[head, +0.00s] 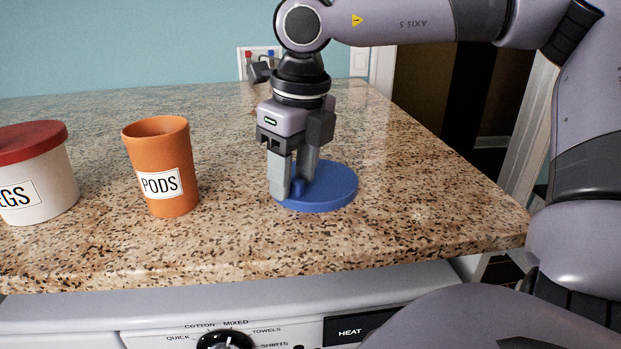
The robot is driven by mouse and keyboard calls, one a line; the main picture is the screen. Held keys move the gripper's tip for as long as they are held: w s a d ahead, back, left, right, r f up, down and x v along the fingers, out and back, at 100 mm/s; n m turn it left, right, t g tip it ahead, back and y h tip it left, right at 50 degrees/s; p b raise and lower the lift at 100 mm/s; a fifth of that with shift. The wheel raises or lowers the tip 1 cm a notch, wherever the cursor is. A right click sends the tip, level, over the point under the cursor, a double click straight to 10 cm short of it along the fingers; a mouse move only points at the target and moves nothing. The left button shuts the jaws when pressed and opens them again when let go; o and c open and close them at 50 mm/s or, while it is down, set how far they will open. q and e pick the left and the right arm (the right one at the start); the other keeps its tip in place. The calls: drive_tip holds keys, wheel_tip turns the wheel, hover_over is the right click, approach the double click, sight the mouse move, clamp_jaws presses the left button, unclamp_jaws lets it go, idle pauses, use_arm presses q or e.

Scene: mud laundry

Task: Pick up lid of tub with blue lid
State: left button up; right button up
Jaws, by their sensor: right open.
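The blue lid (335,188) is a flat round disc with a small blue knob (298,188). It appears to lie flat on the granite counter, apart from any tub. My right gripper (294,184) points straight down over the left part of the lid. Its two grey fingers are open, one on each side of the knob, with the tips low near the lid's top. I cannot tell whether they touch the knob. An open orange tub labelled PODS (160,183) stands upright to the left of the lid, with no lid on it. My left gripper is out of view.
A white tub (50,188) with a red lid (30,141) stands at the far left. The speckled counter (240,235) is clear in front and ends at the right. A white washing machine (80,318) is below its front edge. Wall taps (262,55) are behind my right gripper.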

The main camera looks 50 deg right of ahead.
clamp_jaws()
drive_tip(key=shift+r, duration=0.1)
